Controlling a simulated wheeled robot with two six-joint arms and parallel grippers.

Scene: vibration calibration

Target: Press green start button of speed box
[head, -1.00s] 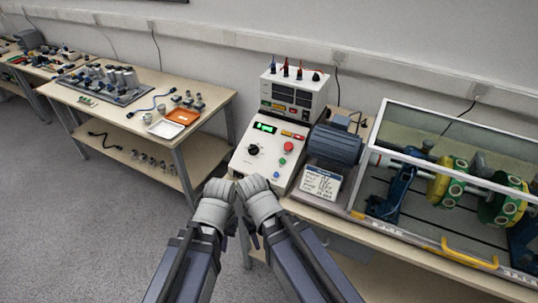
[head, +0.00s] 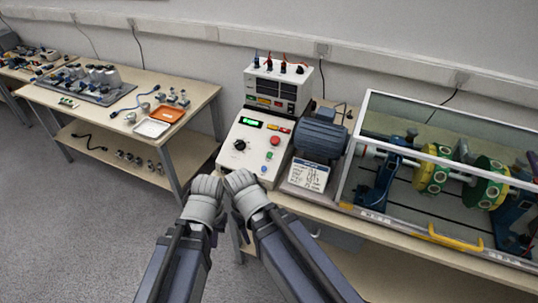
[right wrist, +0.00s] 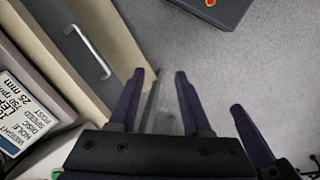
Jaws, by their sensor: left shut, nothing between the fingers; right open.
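The speed box (head: 227,150) is a white sloped console on the right bench. Its face has a black knob (head: 240,145), a lit green display (head: 250,123), a red button (head: 275,141), a small green button (head: 269,155) below it, and a blue one lower down. My left gripper (head: 206,186) and right gripper (head: 238,181) are side by side in front of the box's lower front edge, apart from the green button. The left is shut and empty; its fingertips are hard to see. The right is open and empty, pointing at the floor in the right wrist view (right wrist: 158,88).
A blue motor (head: 320,138) and a clear-covered rotor rig (head: 440,175) stand right of the box. A meter unit (head: 278,90) stands behind it. A separate table (head: 60,108) with an orange tray (head: 168,113) is at left. Grey floor is open between and before them.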

